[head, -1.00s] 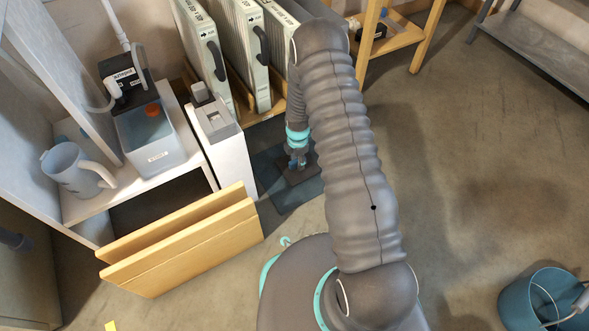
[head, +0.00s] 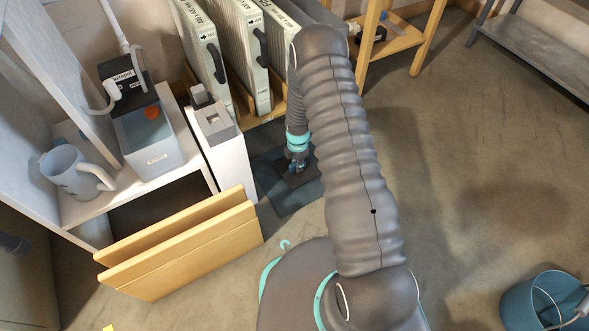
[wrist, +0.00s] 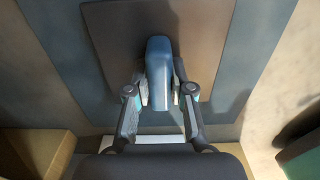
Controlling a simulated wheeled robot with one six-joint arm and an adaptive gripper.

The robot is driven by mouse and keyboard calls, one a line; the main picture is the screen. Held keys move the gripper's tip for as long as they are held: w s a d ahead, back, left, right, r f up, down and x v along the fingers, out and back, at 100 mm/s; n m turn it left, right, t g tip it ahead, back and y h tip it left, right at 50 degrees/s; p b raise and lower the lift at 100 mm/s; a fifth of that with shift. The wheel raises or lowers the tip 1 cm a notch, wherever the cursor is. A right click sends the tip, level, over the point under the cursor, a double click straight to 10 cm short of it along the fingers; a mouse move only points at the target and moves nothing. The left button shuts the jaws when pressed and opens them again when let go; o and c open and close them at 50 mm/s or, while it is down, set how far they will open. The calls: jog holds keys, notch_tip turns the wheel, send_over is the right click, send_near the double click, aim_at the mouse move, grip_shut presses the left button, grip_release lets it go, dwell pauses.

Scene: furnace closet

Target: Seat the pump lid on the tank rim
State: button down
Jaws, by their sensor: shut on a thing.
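A flat dark brown plate with a blue upright handle, which looks to be the pump lid (wrist: 106,42), shows in the wrist view above or on a blue-grey mat. My gripper (wrist: 160,95) has a finger on each side of the blue handle and is shut on it. In the head view my gripper (head: 297,163) is low beside the white unit, with the plate (head: 290,180) under it. I cannot tell whether the plate touches the mat. The translucent tank (head: 155,157) stands on the white shelf at left, with an orange float and a black pump box (head: 122,92) at its back.
A mug (head: 68,172) stands left of the tank. A narrow white unit (head: 225,155) and upright filters (head: 245,55) stand between tank and gripper. Wooden boards (head: 185,250) lean in front of the shelf. The mat (head: 285,205) lies on the floor.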

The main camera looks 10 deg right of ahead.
jog(key=shift+r+p, duration=0.45)
jog(key=shift+r, duration=0.55)
jog(key=c, duration=1.8)
grip_release()
grip_shut()
jog(key=shift+r, duration=0.1)
jog(key=shift+r+p, duration=0.9)
jog(key=shift+r, duration=0.95)
